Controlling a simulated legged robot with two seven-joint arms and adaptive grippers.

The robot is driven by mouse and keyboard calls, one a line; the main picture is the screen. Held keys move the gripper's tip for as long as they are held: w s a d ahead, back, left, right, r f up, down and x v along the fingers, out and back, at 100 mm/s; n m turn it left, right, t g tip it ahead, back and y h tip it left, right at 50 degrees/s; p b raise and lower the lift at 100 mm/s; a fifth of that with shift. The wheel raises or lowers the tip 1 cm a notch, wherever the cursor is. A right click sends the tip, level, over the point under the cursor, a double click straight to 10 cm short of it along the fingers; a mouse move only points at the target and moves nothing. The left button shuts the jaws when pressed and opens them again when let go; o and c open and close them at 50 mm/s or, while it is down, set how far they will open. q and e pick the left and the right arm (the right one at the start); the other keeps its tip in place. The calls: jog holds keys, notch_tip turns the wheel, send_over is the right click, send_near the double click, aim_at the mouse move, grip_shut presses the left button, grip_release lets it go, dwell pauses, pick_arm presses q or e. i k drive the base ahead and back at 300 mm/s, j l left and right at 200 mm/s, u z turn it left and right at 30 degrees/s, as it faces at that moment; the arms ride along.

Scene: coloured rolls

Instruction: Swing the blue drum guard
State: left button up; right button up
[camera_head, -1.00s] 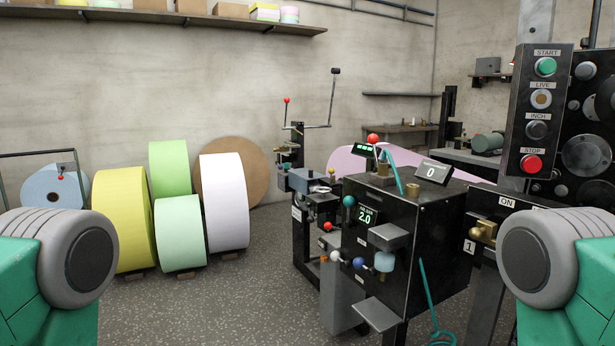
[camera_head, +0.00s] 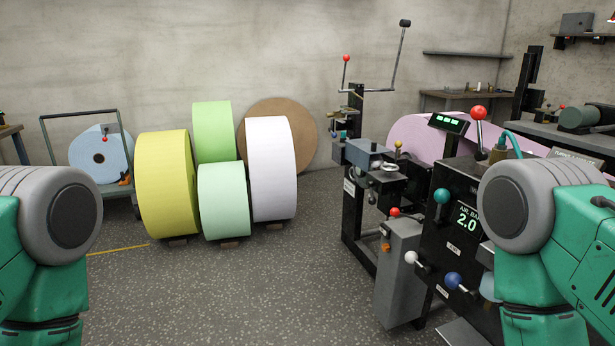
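I cannot make out a blue drum guard for certain. The black machine (camera_head: 459,185) stands at the right, with a display reading 2.0 and several knobs. A blue ball knob (camera_head: 453,281) sits low on its front, beside a white ball knob (camera_head: 411,257). A teal ball knob (camera_head: 441,196) is higher up. A pale blue part beside the blue knob is mostly hidden behind my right arm. Only green and grey links of my two arms show, at the left and right edges. Neither gripper is in view.
Large yellow (camera_head: 166,185), green (camera_head: 213,132), mint (camera_head: 222,200) and white (camera_head: 271,168) rolls stand left of centre, with a brown disc (camera_head: 302,125) behind. A light blue roll (camera_head: 101,152) sits on a cart. Speckled floor (camera_head: 270,285) is clear between the rolls and the machine.

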aim_at(359, 152)
jog(key=i+j+u, duration=0.1)
jog(key=i, duration=0.9)
jog(key=i+j, duration=0.15)
jog(key=i, duration=0.9)
jog(key=j+u, duration=0.05)
